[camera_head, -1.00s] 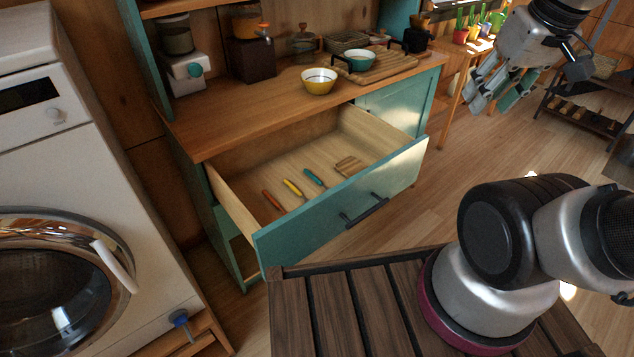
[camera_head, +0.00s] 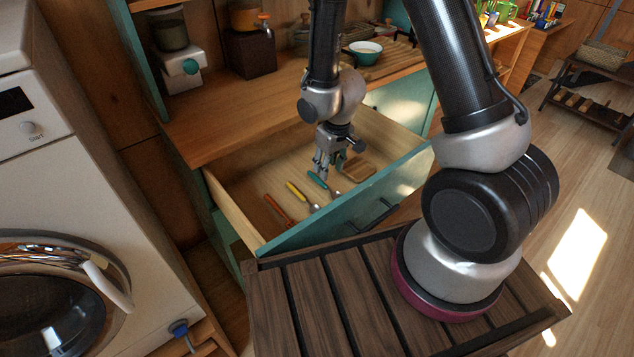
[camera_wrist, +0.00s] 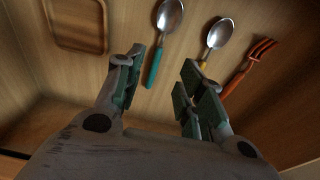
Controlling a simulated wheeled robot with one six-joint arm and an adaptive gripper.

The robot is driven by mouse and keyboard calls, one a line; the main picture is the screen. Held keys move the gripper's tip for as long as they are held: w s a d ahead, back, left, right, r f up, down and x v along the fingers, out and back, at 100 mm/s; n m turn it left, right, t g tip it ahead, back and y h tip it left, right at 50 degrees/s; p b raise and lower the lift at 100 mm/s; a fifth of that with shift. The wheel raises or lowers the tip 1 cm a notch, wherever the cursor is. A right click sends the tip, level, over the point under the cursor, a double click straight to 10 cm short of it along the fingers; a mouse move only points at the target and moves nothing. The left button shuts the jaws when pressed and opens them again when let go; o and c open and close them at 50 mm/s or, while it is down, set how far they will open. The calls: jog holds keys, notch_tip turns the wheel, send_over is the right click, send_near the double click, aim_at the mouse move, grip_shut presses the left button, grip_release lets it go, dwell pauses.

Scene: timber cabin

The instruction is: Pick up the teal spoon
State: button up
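The teal spoon (camera_head: 319,182) lies in the open drawer, to the right of the yellow spoon (camera_head: 297,192) in the head view. In the wrist view the teal spoon (camera_wrist: 158,52) has its metal bowl at the top and its teal handle pointing down between the fingers. My gripper (camera_head: 325,168) hangs over the drawer, just above the teal handle. In the wrist view my gripper (camera_wrist: 160,80) has its fingers spread apart with nothing between the pads. I cannot tell the exact height above the spoon.
An orange fork (camera_head: 278,209) and a small wooden tray (camera_head: 357,169) also lie in the drawer. The teal drawer front (camera_head: 345,205) and side walls enclose the space. The wooden countertop (camera_head: 230,110) is behind. A white washing machine (camera_head: 70,180) stands at the left.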

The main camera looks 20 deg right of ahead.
aim_at(325, 184)
jog(key=f, duration=0.2)
jog(key=w+f, duration=0.1)
jog(key=f, duration=0.5)
jog(key=shift+w+a, duration=0.2)
jog(key=shift+r, duration=0.1)
grip_shut()
